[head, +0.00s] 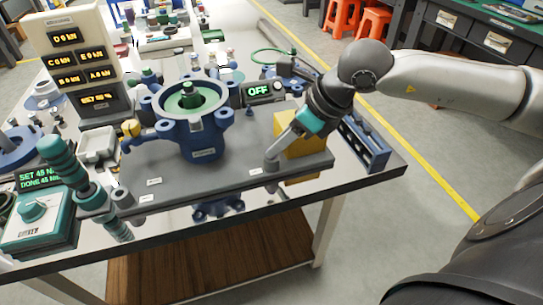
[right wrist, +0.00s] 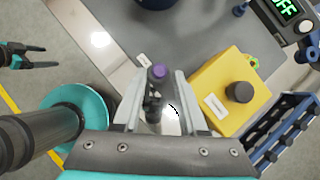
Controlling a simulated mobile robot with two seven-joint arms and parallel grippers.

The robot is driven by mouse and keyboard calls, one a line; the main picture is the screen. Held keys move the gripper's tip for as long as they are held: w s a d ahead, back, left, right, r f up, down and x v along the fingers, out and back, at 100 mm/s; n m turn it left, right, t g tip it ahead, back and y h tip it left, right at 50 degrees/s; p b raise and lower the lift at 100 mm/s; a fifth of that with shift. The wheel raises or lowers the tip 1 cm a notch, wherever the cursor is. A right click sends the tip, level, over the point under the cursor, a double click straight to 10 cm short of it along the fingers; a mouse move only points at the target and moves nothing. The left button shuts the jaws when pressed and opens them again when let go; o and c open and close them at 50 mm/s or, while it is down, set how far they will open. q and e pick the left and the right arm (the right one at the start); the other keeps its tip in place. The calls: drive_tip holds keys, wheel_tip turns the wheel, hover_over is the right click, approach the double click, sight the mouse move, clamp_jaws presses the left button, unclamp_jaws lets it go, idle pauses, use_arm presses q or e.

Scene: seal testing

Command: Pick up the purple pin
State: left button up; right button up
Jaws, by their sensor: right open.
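The purple pin (head: 271,165) shows in the right wrist view as a round purple top (right wrist: 158,72) on a dark surround. It lies between the two fingertips of my right gripper (right wrist: 160,80), which is open with a gap on both sides of the purple top. In the head view my right gripper (head: 282,148) reaches down at the front right of the grey base plate, beside the yellow block, and no purple shows there. My left gripper (right wrist: 25,56) appears at the left edge of the right wrist view, over the floor, with its jaws apart.
The yellow block (head: 307,140) stands close to my right gripper. A blue rack (head: 366,147) lies to its right. A blue flanged housing (head: 192,120) stands mid-plate, with an OFF display (head: 263,91) behind. The front strip of the table (head: 250,205) is mostly clear.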

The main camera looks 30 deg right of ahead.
drive_tip(key=shift+x, duration=0.9)
use_arm(q)
drive_tip(key=shift+w+r, duration=0.1)
drive_tip(key=shift+r, duration=0.7)
use_arm(e)
drive_tip(key=shift+w+a+f, duration=0.1)
drive_tip(key=shift+f, duration=0.15)
drive_tip(key=shift+c, duration=0.3)
clamp_jaws()
